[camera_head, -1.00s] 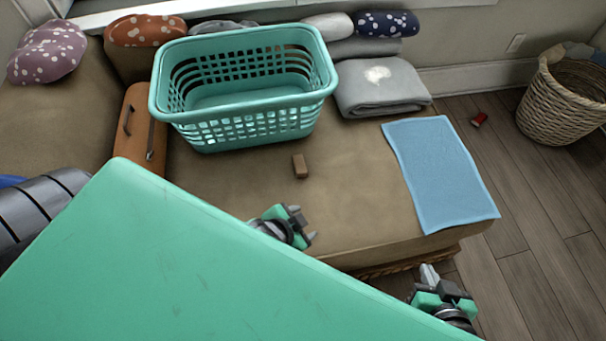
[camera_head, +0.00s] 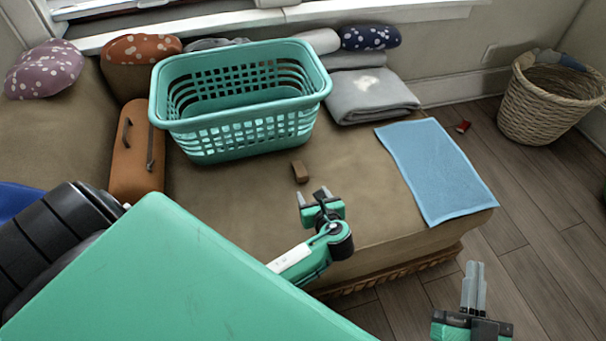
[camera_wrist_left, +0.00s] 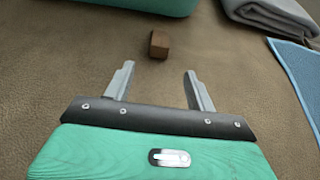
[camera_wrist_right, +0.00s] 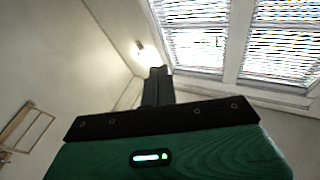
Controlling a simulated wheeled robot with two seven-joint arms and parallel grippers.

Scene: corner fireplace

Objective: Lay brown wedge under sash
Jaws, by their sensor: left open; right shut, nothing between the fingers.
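The brown wedge (camera_head: 300,172) lies on the tan couch seat, in front of the teal laundry basket. It also shows in the left wrist view (camera_wrist_left: 159,44), just beyond the fingertips. My left gripper (camera_head: 315,196) is open and empty, close to the wedge on its near side and apart from it. My right gripper (camera_head: 474,268) is shut and empty, over the floor off the couch's right end. The window shows in the right wrist view (camera_wrist_right: 235,45) with blinds over its panes. Only its white lower edge and sill (camera_head: 200,22) show at the top of the head view.
The teal basket (camera_head: 245,135) stands behind the wedge. A blue cloth (camera_head: 437,170) lies at the seat's right end. Folded grey blankets (camera_head: 370,98) and rolled cloths line the window side. A brown case (camera_head: 136,165) is on the left. A wicker basket (camera_head: 545,105) stands on the floor.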

